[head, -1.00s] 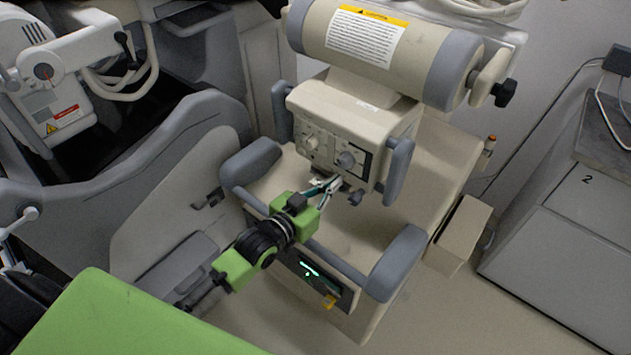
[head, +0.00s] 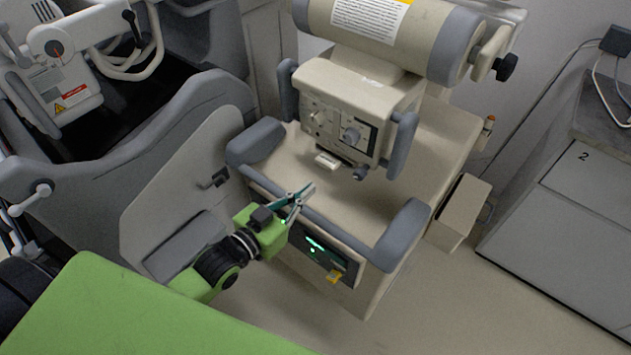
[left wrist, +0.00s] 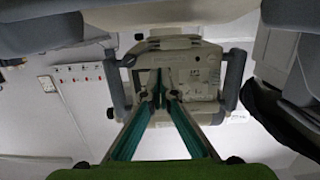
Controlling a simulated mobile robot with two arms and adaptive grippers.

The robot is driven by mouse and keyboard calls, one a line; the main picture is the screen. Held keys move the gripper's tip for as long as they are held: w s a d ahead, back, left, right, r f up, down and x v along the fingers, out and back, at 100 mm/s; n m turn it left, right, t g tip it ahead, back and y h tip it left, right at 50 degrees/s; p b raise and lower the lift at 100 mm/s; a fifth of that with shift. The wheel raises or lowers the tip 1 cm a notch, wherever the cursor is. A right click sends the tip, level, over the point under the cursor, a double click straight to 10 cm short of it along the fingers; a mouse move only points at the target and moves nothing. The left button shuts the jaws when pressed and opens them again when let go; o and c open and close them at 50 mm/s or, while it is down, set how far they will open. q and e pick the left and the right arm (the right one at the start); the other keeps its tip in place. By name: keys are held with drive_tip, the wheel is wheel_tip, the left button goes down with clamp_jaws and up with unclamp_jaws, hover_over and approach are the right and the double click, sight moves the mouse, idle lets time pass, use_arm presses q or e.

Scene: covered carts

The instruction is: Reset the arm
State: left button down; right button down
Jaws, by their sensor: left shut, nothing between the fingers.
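My left gripper (head: 301,196) is shut and empty, in front of the beige medical machine and above the front edge of its base. Its green arm comes in from the lower left. In the left wrist view the gripper's teal-lined fingers (left wrist: 163,90) point at the machine's control box (left wrist: 185,75). The control box also shows in the head view (head: 350,115), with knobs on its front, apart from the fingertips. My right gripper is not in view.
The machine's grey bumpers (head: 402,235) flank its base, and a lit green panel (head: 318,248) is on its front. A large grey machine (head: 180,130) stands at the left. A numbered cabinet (head: 560,230) stands at the right.

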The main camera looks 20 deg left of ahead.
use_arm(q)
drive_tip(key=s+f+n+g+y, duration=0.1)
drive_tip(key=s+f+g+y, duration=0.2)
drive_tip(key=s, duration=0.4)
drive_tip(key=s+f+g, duration=0.3)
drive_tip(key=s+g, duration=0.2)
drive_tip(key=s, duration=0.3)
drive_tip(key=s+f+n+g+y, duration=0.1)
drive_tip(key=s+f+g+y, duration=0.2)
drive_tip(key=s, duration=0.4)
wheel_tip(320, 180, down, 26)
drive_tip(key=s+r+g+h, duration=0.1)
drive_tip(key=s+g, duration=0.1)
drive_tip(key=g, duration=0.1)
drive_tip(key=s+a+f, duration=0.2)
drive_tip(key=s+f, duration=0.6)
drive_tip(key=s+a+f, duration=0.2)
drive_tip(key=s+f, duration=0.7)
drive_tip(key=shift+s+f+m+g, duration=0.2)
drive_tip(key=shift+f+m+g, duration=0.05)
drive_tip(key=shift+m+g, duration=0.15)
